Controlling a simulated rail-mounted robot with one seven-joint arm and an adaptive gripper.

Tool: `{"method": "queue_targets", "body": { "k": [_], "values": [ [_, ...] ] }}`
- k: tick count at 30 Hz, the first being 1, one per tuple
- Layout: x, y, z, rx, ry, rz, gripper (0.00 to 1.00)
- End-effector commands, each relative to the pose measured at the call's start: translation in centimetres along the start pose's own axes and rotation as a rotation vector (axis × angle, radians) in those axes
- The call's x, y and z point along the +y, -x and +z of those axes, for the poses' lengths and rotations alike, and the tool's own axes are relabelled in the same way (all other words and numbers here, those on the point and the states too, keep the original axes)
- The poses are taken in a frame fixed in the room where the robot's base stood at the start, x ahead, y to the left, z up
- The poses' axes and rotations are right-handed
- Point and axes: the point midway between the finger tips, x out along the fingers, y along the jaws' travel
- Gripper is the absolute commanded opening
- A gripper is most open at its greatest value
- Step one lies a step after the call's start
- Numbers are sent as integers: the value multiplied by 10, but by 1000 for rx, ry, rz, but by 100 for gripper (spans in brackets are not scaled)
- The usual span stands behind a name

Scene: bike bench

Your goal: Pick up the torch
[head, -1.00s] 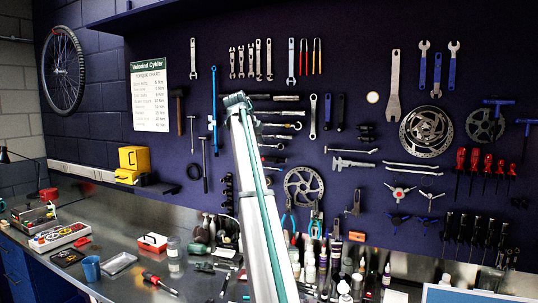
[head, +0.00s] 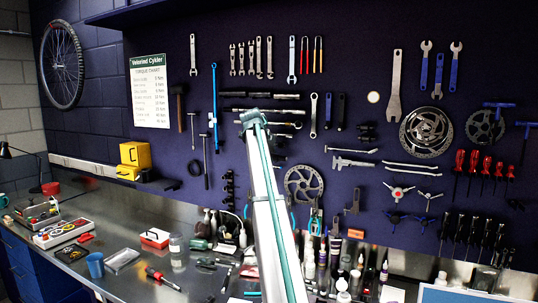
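I cannot pick out the torch for certain. A small dark green object (head: 197,245) lies on the steel bench (head: 135,285), in front of some dark bottles, too small to identify. A red and black long-handled tool (head: 162,279) lies nearer the front, and it looks more like a screwdriver. My gripper does not show in the head view. A long pale bar with teal edges (head: 270,215) rises from the bottom through the middle, probably part of my arm. It hides part of the bench and the tool wall.
A blue cup (head: 95,265), a silver tray (head: 122,259) and a red and white box (head: 155,237) stand on the left of the bench. Several bottles (head: 343,270) crowd the right of the bar. The tool wall (head: 320,190) stands behind.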

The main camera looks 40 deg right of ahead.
Motion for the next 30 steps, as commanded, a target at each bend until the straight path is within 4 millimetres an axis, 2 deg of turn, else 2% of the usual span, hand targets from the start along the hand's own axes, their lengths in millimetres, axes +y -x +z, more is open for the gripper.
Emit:
{"method": "queue_targets", "body": {
  "k": [4,10,17,30],
  "values": [
    [-1,-12,0,-1,0,-1,36],
    [0,-14,0,-1,0,-1,36],
    [0,-14,0,0,0,-1,0],
    [-1,-14,1,0,0,-1,0]
  ]
}}
